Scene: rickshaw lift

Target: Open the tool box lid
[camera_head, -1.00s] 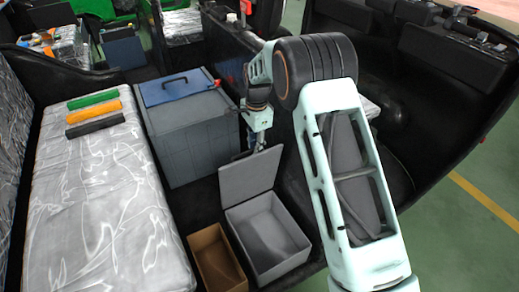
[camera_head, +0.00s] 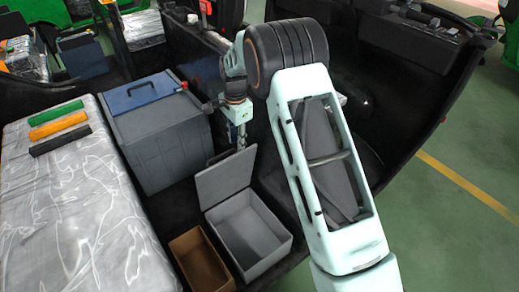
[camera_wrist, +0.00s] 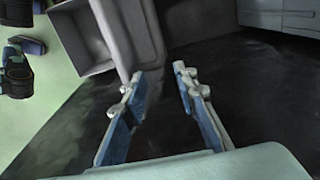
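A small grey box (camera_head: 250,238) stands on the dark floor in the head view, open and empty inside. Its flat grey lid (camera_head: 226,178) stands raised at its back edge. In the head view, my wrist is behind the lid and the fingertips are hard to make out. A larger grey chest (camera_head: 165,140) with a blue handled top is closed.
A brown open bin (camera_head: 202,262) stands left of the small box. A silver padded seat (camera_head: 75,215) lies at the left, bearing green (camera_head: 55,112), orange (camera_head: 58,125) and black (camera_head: 60,140) bars. The dark vehicle wall (camera_head: 405,100) bounds the right.

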